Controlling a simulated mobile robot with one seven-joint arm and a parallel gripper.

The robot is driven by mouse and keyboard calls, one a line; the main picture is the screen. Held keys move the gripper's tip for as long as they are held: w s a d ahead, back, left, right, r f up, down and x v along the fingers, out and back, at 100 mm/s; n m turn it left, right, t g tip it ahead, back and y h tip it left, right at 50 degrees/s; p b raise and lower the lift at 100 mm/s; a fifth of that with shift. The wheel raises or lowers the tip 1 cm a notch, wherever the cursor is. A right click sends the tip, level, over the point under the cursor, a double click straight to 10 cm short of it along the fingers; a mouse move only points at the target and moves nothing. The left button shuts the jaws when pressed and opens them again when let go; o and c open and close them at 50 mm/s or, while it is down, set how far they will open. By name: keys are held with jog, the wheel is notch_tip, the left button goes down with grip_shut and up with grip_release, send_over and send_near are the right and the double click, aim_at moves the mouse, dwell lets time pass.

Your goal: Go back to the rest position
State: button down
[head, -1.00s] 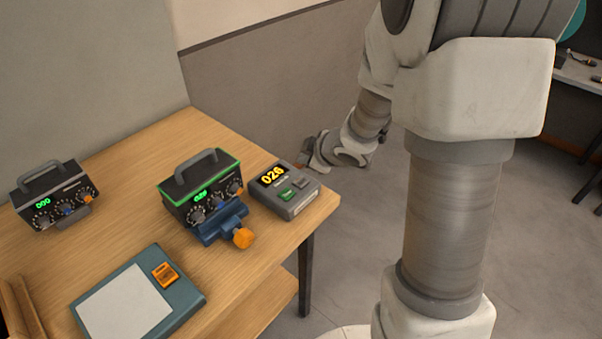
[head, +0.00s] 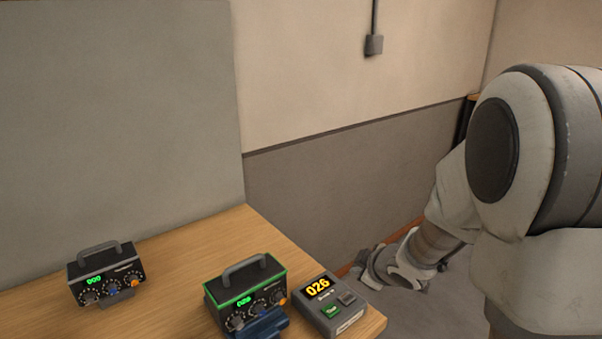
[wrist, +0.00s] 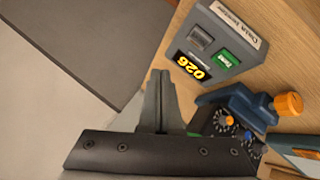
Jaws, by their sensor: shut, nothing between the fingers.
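My gripper (head: 365,262) is shut and empty, in the air off the right end of the table, beyond the grey display box. In the wrist view its closed fingers (wrist: 160,80) show at the centre, with nothing between them. The grey display box (head: 330,306) stands on the table's right corner and reads 026 in yellow, with a green button. It also shows in the wrist view (wrist: 205,25). My fingers are apart from it.
A green-edged black knob box (head: 245,285) with a handle sits in a blue clamp (wrist: 238,105) with an orange knob (wrist: 289,104). Another black knob box (head: 105,270), reading 000, stands at left on the wooden table (head: 195,250). Walls rise behind; grey floor is clear at right.

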jog(key=s+d+r+m+h, duration=0.4)
jog(key=s+r+m, duration=0.3)
jog(key=r, duration=0.4)
jog(key=s+a+r+m+g+y, duration=0.1)
jog(key=s+a+r+m, duration=0.1)
jog(key=s, duration=0.7)
jog(key=s+a+r+m+g+y, duration=0.1)
jog(key=s+a+m+g, duration=0.1)
jog(key=s, duration=0.8)
jog(key=shift+a+r+m, duration=0.35)
jog(key=shift+a+m, duration=0.05)
jog(key=shift+a, duration=0.45)
jog(key=shift+w, duration=0.1)
